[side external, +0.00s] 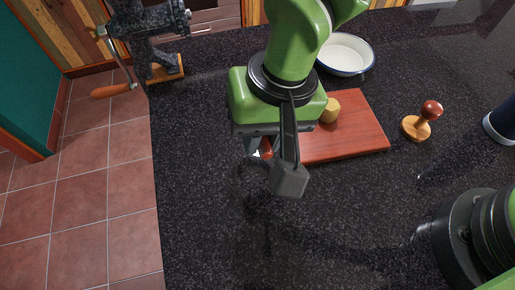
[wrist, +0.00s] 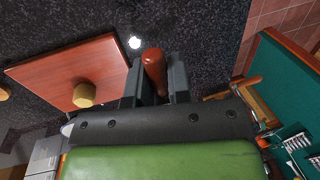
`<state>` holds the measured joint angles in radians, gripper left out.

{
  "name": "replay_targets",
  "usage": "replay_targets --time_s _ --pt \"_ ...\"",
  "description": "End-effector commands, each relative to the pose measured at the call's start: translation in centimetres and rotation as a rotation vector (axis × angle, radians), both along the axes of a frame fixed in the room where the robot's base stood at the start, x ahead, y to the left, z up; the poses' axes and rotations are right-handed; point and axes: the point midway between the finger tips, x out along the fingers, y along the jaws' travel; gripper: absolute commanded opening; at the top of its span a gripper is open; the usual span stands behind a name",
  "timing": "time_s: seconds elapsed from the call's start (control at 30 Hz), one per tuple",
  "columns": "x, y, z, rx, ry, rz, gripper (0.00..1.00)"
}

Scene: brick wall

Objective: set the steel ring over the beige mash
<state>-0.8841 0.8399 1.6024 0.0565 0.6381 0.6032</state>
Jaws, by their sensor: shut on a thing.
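The beige mash (side external: 330,110) is a short round lump on the red-brown board (side external: 350,136). It also shows on the board in the wrist view (wrist: 84,94). My gripper (wrist: 155,80) is shut on a red-brown handle (wrist: 154,68), held between its two dark fingers. In the side view the handle (side external: 265,148) shows only in part, beside the board's left edge, with my wrist covering much of it. The gripper is left of and nearer the camera than the mash. I cannot make out the steel ring clearly; whether it hangs under the handle is hidden.
A white bowl (side external: 346,55) stands behind the board. A wooden press with a red knob (side external: 430,110) stands to its right. A grinder (side external: 150,40) with a wooden-handled crank is at the back left. The dark counter (side external: 205,210) in front is clear; its edge is at left.

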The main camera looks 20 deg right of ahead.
Motion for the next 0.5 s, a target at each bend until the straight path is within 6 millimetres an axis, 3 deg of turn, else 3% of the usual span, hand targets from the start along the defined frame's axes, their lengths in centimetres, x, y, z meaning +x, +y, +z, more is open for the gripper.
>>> replay_targets --time_s 0.3,0.5 --pt "2.7 -9.3 2.1 -0.001 0.0 -0.37 0.0" --pt "2.8 -12.4 2.3 -0.001 -0.001 -0.494 0.0"
